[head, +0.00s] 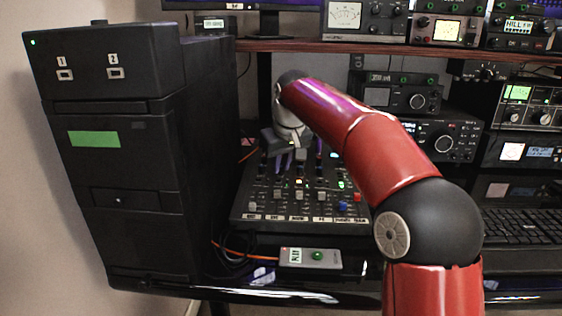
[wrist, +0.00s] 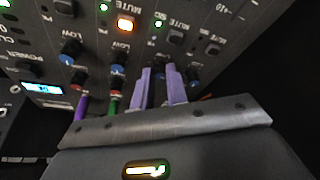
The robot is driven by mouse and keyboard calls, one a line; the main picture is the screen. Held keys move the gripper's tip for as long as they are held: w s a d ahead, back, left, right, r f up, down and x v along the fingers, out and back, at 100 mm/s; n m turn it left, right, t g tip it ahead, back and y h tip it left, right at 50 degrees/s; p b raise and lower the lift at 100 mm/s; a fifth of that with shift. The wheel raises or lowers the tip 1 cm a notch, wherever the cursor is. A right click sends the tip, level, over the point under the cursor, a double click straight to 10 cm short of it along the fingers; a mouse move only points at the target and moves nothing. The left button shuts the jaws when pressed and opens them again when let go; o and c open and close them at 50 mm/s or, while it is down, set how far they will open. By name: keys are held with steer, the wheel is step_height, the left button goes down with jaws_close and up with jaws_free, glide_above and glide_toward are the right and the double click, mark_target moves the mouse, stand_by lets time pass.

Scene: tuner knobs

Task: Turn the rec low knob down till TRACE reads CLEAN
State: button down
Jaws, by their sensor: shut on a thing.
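The mixer panel (head: 300,217) stands on the desk in the head view, with several knobs, sliders and lit buttons. In the wrist view its face shows LOW labels, with one low knob with a blue cap (wrist: 118,70) left of my fingers and another (wrist: 70,48) farther left. My gripper (wrist: 159,69) has its purple fingers at the panel, shut on a knob that they mostly hide; a LOW label is just above it. Its strip name is not readable. In the head view my gripper (head: 291,160) is over the upper part of the mixer. I cannot make out a TRACE reading.
A black tower (head: 130,160) stands close on the left. Radios (head: 440,142) and a keyboard (head: 520,227) are at the right; a shelf edge (head: 290,45) runs above.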

mark_target(287, 181)
steer(key=shift+n, duration=1.1)
steer(key=shift+r, duration=0.1)
steer(key=c, duration=1.4)
jaws_free()
steer(key=v, duration=0.7)
steer(key=shift+d+r, duration=0.2)
steer(key=shift+r, duration=0.15)
